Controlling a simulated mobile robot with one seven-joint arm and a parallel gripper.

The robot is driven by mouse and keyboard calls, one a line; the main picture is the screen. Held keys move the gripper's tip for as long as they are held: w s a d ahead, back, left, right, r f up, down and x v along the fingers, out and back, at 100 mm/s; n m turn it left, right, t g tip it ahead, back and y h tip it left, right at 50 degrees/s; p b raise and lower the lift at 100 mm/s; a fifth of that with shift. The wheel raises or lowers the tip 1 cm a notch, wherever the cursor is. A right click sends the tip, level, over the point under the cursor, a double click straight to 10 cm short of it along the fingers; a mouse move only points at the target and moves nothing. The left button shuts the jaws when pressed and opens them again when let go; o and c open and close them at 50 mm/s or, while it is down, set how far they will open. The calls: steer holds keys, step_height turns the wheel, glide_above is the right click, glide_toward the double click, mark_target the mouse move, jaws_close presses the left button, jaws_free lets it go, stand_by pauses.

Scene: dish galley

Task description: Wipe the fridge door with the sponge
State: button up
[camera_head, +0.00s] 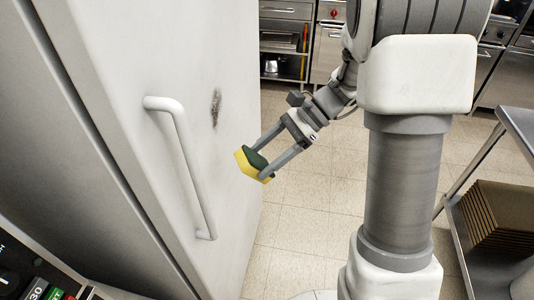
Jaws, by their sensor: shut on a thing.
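The white fridge door (130,75) fills the left of the view and looks closed. A dark smudge (216,108) marks it, to the right of the white bar handle (182,165). My gripper (270,160) is shut on a yellow and green sponge (251,166). The sponge is tilted, with its yellow side facing lower left. It is below and to the right of the smudge, by the door's right edge. I cannot tell whether it touches the door.
A steel table (519,122) with a stack of brown trays (500,215) on its lower shelf stands at the right. Steel cooking units (285,38) line the back. The tiled floor (320,205) between is clear. A control panel (35,285) shows at lower left.

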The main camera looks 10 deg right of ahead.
steer(key=m+t+y+b, duration=0.3)
steer(key=shift+w+a+r+y+b, duration=0.1)
steer(key=shift+w+a+y+b, duration=0.15)
steer(key=shift+w+y+b, duration=0.15)
steer(key=r+m+t+y+b, duration=0.1)
steer(key=w+d+r+m+t+b, duration=0.1)
steer(key=t+b, duration=0.1)
steer(key=r+m+t+y+b, duration=0.1)
steer(key=t, duration=0.1)
steer(key=shift+w+d+r+y, duration=0.2)
steer(key=shift+r+y, duration=0.1)
steer(key=shift+r, duration=0.1)
steer(key=shift+r+m+t+b, duration=0.3)
steer(key=shift+r+b, duration=0.05)
steer(key=shift+r, duration=0.05)
steer(key=shift+b+x, duration=0.3)
steer(key=shift+x, duration=2.6)
steer(key=shift+x, duration=0.95)
steer(key=shift+w+d+r, duration=0.1)
steer(key=shift+w, duration=0.05)
